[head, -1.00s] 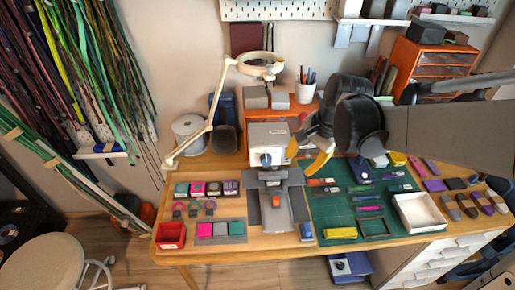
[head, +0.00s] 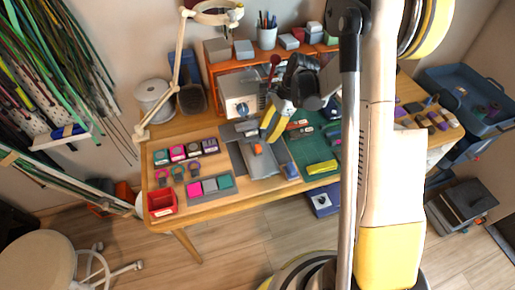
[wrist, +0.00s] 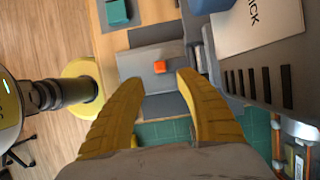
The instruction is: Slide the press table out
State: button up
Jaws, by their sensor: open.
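The press (head: 238,92) is a pale grey machine with a round dial at the back of the wooden table. Its grey press table (head: 262,165) lies low in front of it, on a darker mat. The wrist view shows the press table (wrist: 140,64) and orange block (wrist: 159,67) beyond my fingertips, with the press body (wrist: 262,85) at right. My gripper (head: 273,123) has yellow fingers and is just right of the press front. In the wrist view my gripper (wrist: 156,78) is open and empty; contact cannot be told.
A green cutting mat (head: 304,150) with a yellow block (head: 322,167) lies right of the press. A red bin (head: 161,202) and coloured blocks are at left. A lamp (head: 182,75) rises behind. My arm hides part of the table's right side.

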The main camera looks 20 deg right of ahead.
aim_at(259, 146)
jog(key=b+x, duration=0.2)
jog(key=x, duration=0.6)
jog(key=shift+a+f, duration=0.1)
jog(key=shift+f, duration=0.1)
jog(key=shift+c, duration=0.5)
grip_shut()
